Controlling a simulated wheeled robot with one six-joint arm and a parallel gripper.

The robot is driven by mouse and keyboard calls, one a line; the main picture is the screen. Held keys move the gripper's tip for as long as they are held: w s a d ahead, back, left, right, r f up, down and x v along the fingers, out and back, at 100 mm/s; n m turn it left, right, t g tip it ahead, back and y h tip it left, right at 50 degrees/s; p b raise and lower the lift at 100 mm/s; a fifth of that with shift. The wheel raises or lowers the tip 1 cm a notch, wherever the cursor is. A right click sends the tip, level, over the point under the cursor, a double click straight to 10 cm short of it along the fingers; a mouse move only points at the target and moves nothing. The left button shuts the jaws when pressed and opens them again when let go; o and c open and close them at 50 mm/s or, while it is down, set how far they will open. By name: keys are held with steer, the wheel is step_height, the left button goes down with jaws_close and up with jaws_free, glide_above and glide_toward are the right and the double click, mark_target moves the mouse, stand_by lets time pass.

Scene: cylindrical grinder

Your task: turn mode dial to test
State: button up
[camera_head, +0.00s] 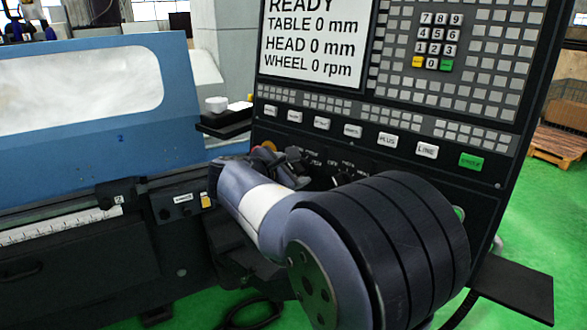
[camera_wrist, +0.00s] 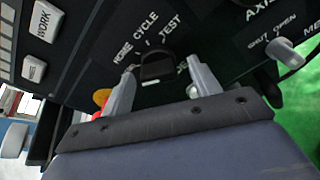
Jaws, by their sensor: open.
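The mode dial (camera_wrist: 157,68) is a dark knob on the black panel in the wrist view. A pale mark shows on its lower edge. Around it are HOME at the left, CYCLE at the top, TEST (camera_wrist: 170,29) at the upper right, and a partly readable label at the right. My gripper (camera_wrist: 161,66) is open, with one grey finger on each side of the dial. Gaps seem to show on both sides; I cannot tell whether either finger touches. In the head view my arm reaches to the panel and hides the dial.
A red and yellow button (camera_wrist: 102,98) is close to the left finger. A grey SHUT/OPEN switch (camera_wrist: 286,52) is at the right. Above the dials, the head view shows a row of keys (camera_head: 352,131) and a screen (camera_head: 315,40) reading READY. A dark shelf (camera_head: 512,287) juts out at lower right.

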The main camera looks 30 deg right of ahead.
steer(key=shift+w+d+f, duration=0.15)
steer(key=shift+d, duration=0.2)
steer(key=shift+c, duration=0.3)
steer(key=c, duration=0.9)
